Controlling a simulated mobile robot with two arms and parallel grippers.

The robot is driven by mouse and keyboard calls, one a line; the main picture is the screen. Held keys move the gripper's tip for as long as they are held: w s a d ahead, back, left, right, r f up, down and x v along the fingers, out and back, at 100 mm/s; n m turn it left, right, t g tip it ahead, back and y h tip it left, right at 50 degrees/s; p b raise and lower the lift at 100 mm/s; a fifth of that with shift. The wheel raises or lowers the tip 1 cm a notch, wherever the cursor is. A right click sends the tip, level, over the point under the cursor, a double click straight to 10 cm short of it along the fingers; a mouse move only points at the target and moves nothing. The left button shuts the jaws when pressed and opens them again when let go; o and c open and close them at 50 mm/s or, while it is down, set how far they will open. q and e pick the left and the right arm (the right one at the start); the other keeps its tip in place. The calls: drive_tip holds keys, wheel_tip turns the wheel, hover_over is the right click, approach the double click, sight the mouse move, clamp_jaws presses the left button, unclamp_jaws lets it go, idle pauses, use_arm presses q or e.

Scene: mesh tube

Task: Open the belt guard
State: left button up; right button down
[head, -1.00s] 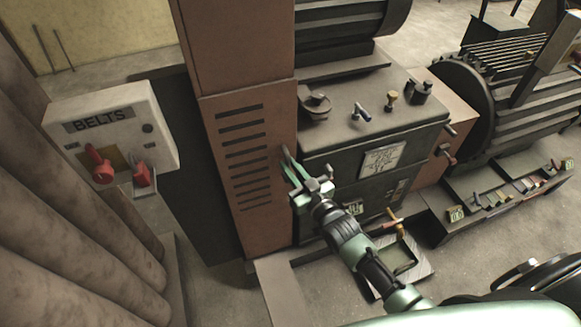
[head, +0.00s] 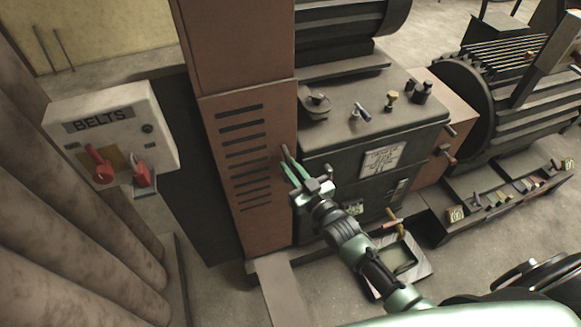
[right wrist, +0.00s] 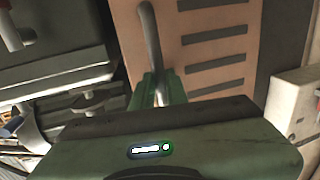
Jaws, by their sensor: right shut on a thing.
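The belt guard (head: 268,215) is a tall reddish-brown panel with a row of dark horizontal slots, left of the dark machine. It looks shut in the head view. A grey bar handle (right wrist: 150,35) stands out from the guard's slotted face in the right wrist view. My right gripper (head: 290,167) is shut on this handle at the guard's right edge. Its green fingers (right wrist: 162,88) sit around the bar's lower part. The fingers hide part of the handle. My left gripper is not in view.
A pale box marked BELTS (head: 112,112), with two red levers, stands left of the guard. Thick brown pipes (head: 75,220) fill the left side. The dark machine (head: 345,150) is close on the right. Some floor (head: 215,295) is clear before the guard.

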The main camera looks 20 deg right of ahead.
drive_tip(key=s+a+p, duration=0.3)
drive_tip(key=s+a, duration=0.2)
drive_tip(key=s, duration=0.4)
drive_tip(key=shift+s+a+r+p, duration=0.15)
drive_tip(key=shift+r+p, duration=0.05)
drive_tip(key=shift+p, duration=0.2)
idle(0.4)
drive_tip(key=c, duration=1.5)
unclamp_jaws()
drive_tip(key=shift+a, duration=0.1)
drive_tip(key=shift+o, duration=0.5)
drive_tip(key=shift+w+a+f, duration=0.1)
drive_tip(key=shift+w+a, duration=0.1)
drive_tip(key=shift+w, duration=0.05)
drive_tip(key=b+v, duration=0.1)
drive_tip(key=v, duration=0.6)
drive_tip(key=shift+s+d+b, duration=0.15)
drive_tip(key=shift+s+b, duration=0.2)
drive_tip(key=shift+s, duration=0.05)
